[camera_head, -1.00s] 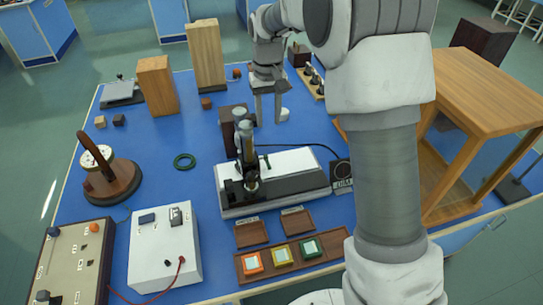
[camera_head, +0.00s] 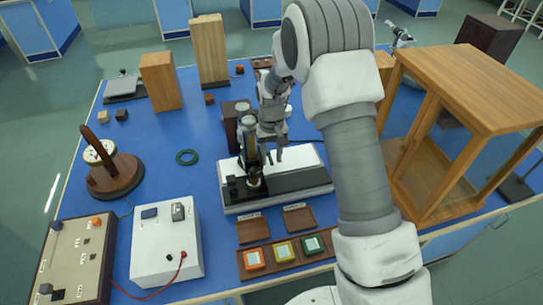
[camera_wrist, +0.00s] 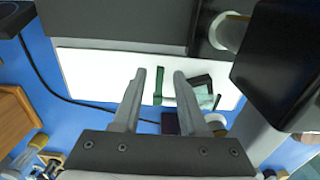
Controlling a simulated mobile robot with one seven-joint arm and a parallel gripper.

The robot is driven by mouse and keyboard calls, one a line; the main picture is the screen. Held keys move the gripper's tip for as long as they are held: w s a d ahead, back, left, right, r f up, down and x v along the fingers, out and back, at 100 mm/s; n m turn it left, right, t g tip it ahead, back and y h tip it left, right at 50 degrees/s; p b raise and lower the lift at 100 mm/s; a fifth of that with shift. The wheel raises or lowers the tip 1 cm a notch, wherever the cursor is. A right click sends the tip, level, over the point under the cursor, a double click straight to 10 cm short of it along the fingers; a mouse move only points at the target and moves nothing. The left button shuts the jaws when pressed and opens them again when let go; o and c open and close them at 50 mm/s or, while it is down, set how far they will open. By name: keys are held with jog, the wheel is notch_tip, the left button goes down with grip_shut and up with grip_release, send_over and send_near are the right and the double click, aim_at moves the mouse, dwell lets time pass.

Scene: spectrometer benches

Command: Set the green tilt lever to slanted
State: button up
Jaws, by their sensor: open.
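My gripper (camera_head: 274,156) points down over the white-topped instrument (camera_head: 308,158), just right of its dark upright column (camera_head: 250,160). In the wrist view my gripper (camera_wrist: 160,72) is open, and nothing is held. A thin green bar (camera_wrist: 158,86), which looks like the green tilt lever, shows between the two fingers over the white top. I cannot tell whether the fingers are level with it or above it. A dark green-grey block (camera_wrist: 194,90) lies just right of it, partly behind the right finger. In the head view the lever is not clearly seen, with my gripper and the column near it.
A large dark block (camera_wrist: 280,75) stands close on the right in the wrist view. A tray of coloured tiles (camera_head: 284,252) is in front. A wooden frame cabinet (camera_head: 480,90) stands right.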

aim_at(272, 163)
grip_shut()
jog(key=shift+w+r, duration=0.1)
dwell(0.5)
jog(key=shift+w+r+g+p, duration=0.2)
jog(key=shift+r+g+p, duration=0.05)
jog(key=shift+g+p, duration=0.6)
jog(key=shift+w+a+r+g+h+p, duration=0.15)
jog(key=shift+w+g+h+p, duration=0.15)
jog(key=shift+g+p, duration=0.4)
jog(key=shift+w+r+g+h+b, duration=0.1)
jog(key=shift+w+g+h+b, duration=0.15)
jog(key=shift+g, duration=0.45)
jog(key=shift+w+r+g+h+b, duration=0.15)
jog(key=shift+g+b, duration=0.15)
jog(key=shift+g, duration=0.35)
jog(key=shift+w+g, duration=0.1)
jog(key=shift+g, duration=0.2)
jog(key=shift+w+a+r+g+b, duration=0.1)
jog(key=shift+w+r+g+b, duration=0.1)
jog(key=shift+g+b, duration=0.35)
